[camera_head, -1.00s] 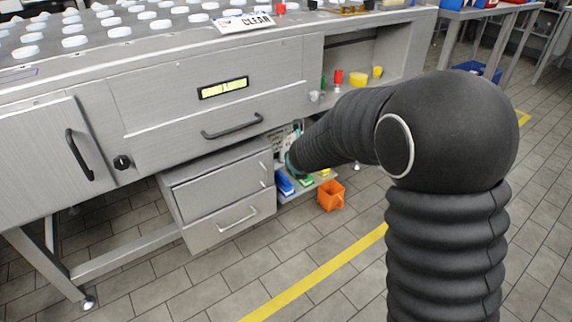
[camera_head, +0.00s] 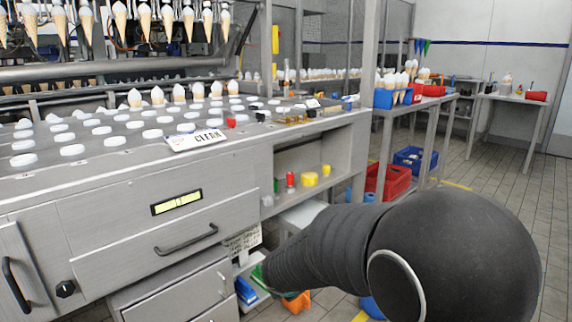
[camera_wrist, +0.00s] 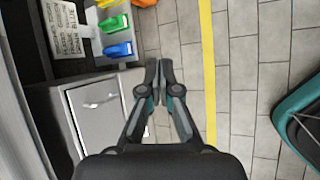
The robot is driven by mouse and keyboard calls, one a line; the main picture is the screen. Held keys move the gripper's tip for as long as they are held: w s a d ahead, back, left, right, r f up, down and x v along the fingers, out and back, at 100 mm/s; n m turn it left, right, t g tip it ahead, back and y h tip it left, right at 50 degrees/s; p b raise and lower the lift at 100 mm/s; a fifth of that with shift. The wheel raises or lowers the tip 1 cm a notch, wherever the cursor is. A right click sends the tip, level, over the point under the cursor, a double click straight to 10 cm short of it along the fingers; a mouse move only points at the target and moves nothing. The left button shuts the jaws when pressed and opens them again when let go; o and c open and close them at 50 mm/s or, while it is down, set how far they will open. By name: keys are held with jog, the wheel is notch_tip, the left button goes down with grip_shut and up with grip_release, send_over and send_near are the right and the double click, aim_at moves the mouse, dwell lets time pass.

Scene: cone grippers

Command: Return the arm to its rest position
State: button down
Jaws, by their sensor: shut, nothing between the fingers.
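My gripper (camera_wrist: 158,70) shows in the wrist view with its fingers together and nothing between them. It points down over the tiled floor, beside a grey drawer cabinet (camera_wrist: 105,103) and a yellow floor line. In the head view my black arm fills the lower right and reaches left toward the cabinet. My gripper is hidden there behind the arm.
A steel machine (camera_head: 130,215) with a CLEAN sign (camera_head: 197,140) fills the left. Red (camera_head: 389,181) and blue crates lie under a bench.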

jog(key=s+d+r+m, duration=0.4)
jog(key=s+m, duration=0.4)
jog(key=s, duration=0.1)
jog(key=s+d+r+m+g+y, duration=0.1)
jog(key=s+d+r+m, duration=0.4)
jog(key=s+m, duration=0.3)
jog(key=s+d+r+m, duration=0.4)
jog(key=s+m, duration=0.4)
jog(key=s, duration=0.3)
jog(key=shift+s+d+r+g, duration=0.2)
jog(key=shift+d+r+g, duration=0.1)
jog(key=shift+d, duration=0.35)
